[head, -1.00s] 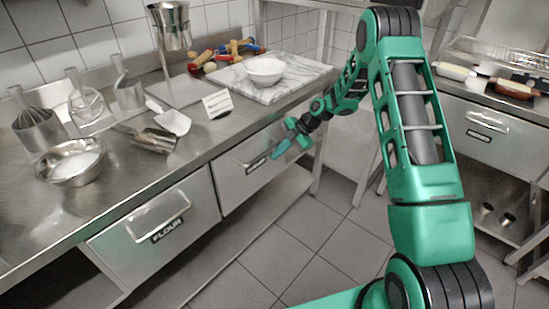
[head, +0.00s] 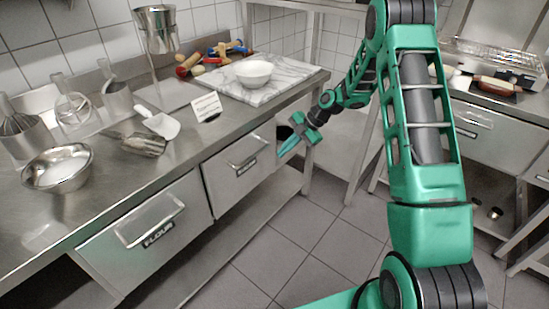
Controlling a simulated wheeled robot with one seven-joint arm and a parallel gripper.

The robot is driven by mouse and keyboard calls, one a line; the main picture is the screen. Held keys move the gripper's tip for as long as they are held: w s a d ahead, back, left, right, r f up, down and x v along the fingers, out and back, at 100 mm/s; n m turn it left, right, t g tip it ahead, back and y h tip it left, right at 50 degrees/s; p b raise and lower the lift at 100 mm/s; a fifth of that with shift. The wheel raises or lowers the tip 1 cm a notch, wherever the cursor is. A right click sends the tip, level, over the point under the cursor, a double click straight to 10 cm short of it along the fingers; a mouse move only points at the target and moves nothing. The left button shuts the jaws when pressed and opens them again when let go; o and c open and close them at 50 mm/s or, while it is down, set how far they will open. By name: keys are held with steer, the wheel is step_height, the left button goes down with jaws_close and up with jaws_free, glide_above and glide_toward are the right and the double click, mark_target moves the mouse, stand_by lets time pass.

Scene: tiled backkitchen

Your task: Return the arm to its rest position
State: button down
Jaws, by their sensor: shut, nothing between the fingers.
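My green and black arm rises at the right of the head view, bends over at the top and reaches down and away toward the counter's front. My gripper (head: 289,148) is at the end, in front of the counter's drawers, below the worktop edge. Its teal fingers point down and left, shut with nothing between them. It is apart from the sugar-side drawer (head: 240,166), whose label is too small to read surely. The FLOUR drawer (head: 150,232) is further left and looks shut.
The steel counter (head: 205,145) holds a metal bowl (head: 58,168), a white scoop (head: 158,122), a marble board (head: 295,75) with a white bowl (head: 253,73), and rolling pins. A second steel unit (head: 490,130) stands at the right. Tiled floor (head: 320,235) between them is clear.

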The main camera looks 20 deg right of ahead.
steer(key=s+d+r+m+h, duration=0.3)
steer(key=s+d+r+m, duration=0.3)
steer(key=s+r+m, duration=0.4)
steer(key=s+d+r+m+h, duration=0.2)
steer(key=s+d+r+m, duration=0.35)
steer(key=s+r, duration=0.4)
steer(key=s+d+r+m+g+h, duration=0.1)
steer(key=s+d+m+g, duration=0.1)
steer(key=s+m, duration=1.2)
steer(key=s, duration=1.2)
steer(key=shift+s+r+h, duration=0.2)
steer(key=shift+s+h, duration=0.15)
steer(key=shift+h, duration=0.05)
steer(key=shift+d+m, duration=0.1)
steer(key=shift+m, duration=0.15)
